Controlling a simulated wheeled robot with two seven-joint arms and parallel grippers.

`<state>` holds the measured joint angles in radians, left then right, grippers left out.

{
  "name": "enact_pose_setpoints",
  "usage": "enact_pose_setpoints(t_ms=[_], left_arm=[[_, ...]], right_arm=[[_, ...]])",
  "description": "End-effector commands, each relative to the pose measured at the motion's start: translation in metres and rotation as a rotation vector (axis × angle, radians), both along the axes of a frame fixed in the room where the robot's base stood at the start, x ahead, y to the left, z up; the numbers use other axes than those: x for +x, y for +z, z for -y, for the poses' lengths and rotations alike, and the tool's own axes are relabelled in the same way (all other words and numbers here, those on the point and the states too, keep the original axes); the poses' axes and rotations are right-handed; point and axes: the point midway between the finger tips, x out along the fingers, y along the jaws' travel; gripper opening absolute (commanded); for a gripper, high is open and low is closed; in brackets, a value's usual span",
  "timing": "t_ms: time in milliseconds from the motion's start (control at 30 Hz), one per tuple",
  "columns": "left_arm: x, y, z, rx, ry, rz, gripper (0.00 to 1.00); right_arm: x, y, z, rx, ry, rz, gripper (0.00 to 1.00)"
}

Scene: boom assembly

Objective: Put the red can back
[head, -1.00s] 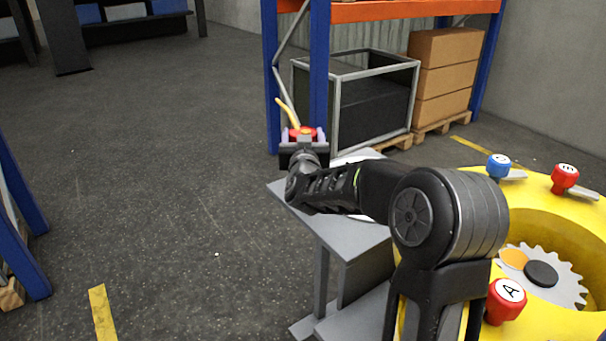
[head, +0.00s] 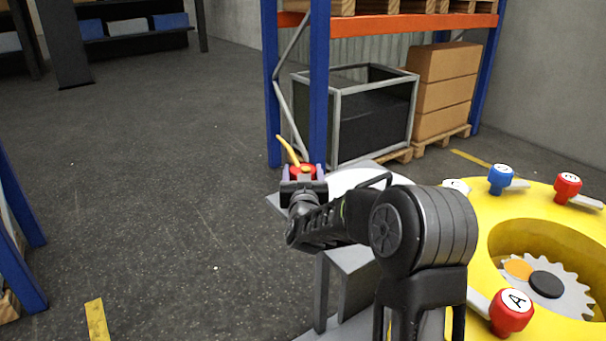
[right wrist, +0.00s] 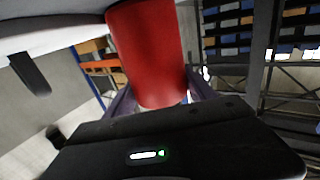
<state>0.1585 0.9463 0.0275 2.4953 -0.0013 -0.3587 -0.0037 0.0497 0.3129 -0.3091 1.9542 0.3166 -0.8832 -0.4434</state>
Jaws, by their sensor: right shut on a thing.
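The red can (head: 302,169) with a thin yellow spout is in my right gripper (head: 304,175). In the head view only its top and spout show between the fingers, near the far left edge of the grey table (head: 350,259). In the right wrist view the can's red body (right wrist: 150,52) stands between the fingers of the gripper (right wrist: 160,98), which are shut on it. Whether the can touches the table is hidden behind my wrist and arm. My left gripper is not in view.
A white round thing (head: 348,180) lies on the table behind my right arm. A yellow machine housing (head: 470,236) with red and blue lettered knobs stands at right. A blue and orange rack (head: 318,90) with a framed crate (head: 375,118) and boxes is behind.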

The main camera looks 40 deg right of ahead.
Motion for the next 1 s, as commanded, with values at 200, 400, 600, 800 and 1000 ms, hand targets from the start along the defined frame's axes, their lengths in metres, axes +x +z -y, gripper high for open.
enact_pose_setpoints(t_ms=[200,400,600,800,1000], left_arm=[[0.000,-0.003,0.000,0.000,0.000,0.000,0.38],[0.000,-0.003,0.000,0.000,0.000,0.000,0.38],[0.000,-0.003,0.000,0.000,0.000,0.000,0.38],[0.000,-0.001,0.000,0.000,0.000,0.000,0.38],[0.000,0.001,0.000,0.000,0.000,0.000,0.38]], right_arm=[[0.000,-0.002,0.000,0.000,0.000,0.002,0.00],[0.000,-0.003,0.000,0.001,0.000,-0.001,0.76],[0.000,-0.003,0.000,0.001,0.000,-0.001,0.86],[0.000,-0.001,0.000,0.001,0.000,-0.001,0.86],[-0.010,0.001,-0.007,0.002,0.000,-0.001,0.86]])
